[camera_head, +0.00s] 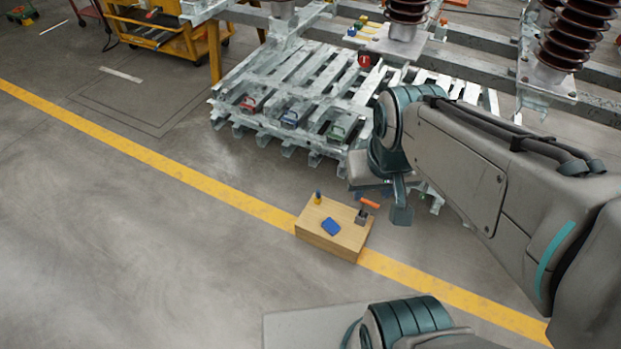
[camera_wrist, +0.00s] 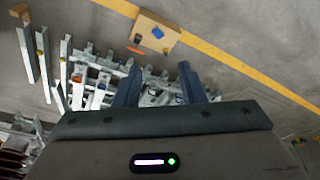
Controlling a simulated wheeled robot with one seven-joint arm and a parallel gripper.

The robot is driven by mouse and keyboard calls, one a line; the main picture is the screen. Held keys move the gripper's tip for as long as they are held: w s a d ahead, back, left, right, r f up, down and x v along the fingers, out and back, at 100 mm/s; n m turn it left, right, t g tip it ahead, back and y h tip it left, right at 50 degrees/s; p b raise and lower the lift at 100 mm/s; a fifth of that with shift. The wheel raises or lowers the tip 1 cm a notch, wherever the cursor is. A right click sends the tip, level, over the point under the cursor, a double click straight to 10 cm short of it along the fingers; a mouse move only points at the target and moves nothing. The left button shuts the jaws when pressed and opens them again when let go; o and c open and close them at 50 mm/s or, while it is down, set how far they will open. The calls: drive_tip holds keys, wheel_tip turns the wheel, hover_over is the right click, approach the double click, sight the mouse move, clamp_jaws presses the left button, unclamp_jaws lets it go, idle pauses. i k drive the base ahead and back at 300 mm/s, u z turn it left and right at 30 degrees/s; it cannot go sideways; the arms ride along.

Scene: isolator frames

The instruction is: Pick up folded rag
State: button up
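The folded rag (camera_head: 331,227) is a small blue pad lying flat on top of a wooden box (camera_head: 318,243). In the wrist view the rag (camera_wrist: 158,33) shows small on the box (camera_wrist: 170,20), beyond the fingertips. My gripper (camera_head: 400,214) is right of the box in the head view, apart from it and from the rag. In the wrist view the two fingers of my gripper (camera_wrist: 158,72) stand well apart with nothing held between them.
An orange-handled tool (camera_head: 367,208) and a small bottle-like item (camera_head: 317,198) stand on the box. A grey slatted metal rack (camera_head: 300,75) with several coloured items lies behind. A yellow line (camera_head: 150,155) crosses the floor. The floor on the left is clear.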

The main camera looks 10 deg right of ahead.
sight(329, 225)
drive_tip(key=z, duration=0.05)
drive_tip(key=i, duration=0.35)
drive_tip(key=z, duration=0.1)
drive_tip(key=k, duration=1.15)
drive_tip(key=u, duration=1.1)
drive_tip(key=i, duration=1.5)
drive_tip(key=z, duration=0.9)
drive_tip(key=i, duration=0.5)
drive_tip(key=z, duration=0.65)
